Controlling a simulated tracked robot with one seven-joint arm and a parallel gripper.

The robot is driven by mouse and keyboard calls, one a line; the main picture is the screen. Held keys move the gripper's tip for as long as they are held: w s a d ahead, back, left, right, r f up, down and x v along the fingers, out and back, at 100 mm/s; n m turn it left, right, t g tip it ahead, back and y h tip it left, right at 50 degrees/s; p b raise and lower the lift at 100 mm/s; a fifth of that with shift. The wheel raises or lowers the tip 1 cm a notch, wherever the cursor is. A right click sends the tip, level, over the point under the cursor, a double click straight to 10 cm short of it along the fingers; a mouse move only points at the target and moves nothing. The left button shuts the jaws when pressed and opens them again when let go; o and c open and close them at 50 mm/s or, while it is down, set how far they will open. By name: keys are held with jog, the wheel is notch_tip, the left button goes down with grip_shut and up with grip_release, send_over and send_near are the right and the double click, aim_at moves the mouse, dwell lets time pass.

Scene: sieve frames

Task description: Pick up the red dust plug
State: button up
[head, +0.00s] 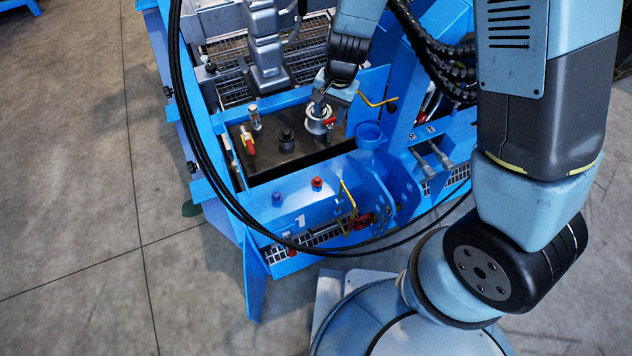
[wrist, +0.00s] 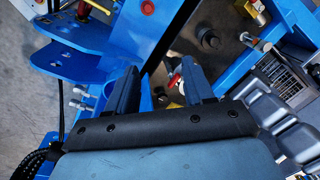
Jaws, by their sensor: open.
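The red dust plug (head: 317,184) stands on the blue panel at the front of the machine, right of a blue plug (head: 277,198). A red plug also shows at the top edge of the wrist view (wrist: 148,7), on a blue surface. My gripper (head: 320,108) is behind the red plug, over the right end of the dark plate, near a pale round fitting (head: 316,125). In the wrist view my gripper (wrist: 160,70) has its two fingers apart, with no plug between them. A small red part (wrist: 173,80) shows by the right finger.
The dark plate (head: 285,158) carries a black knob (head: 286,138), a red-and-yellow valve (head: 248,143) and a clear-topped fitting (head: 255,117). A yellow bent handle (head: 349,198) rises right of the red plug. Black cables loop across the front. Bare floor lies left.

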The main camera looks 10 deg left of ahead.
jog(key=h, duration=0.2)
send_over(317, 179)
notch_tip(317, 179, down, 12)
jog(key=shift+m, duration=0.3)
notch_tip(317, 179, down, 8)
jog(key=shift+w+d+f, duration=0.1)
jog(key=shift+d, duration=0.05)
jog(key=shift+f, duration=2.75)
jog(key=shift+c, duration=0.3)
grip_shut()
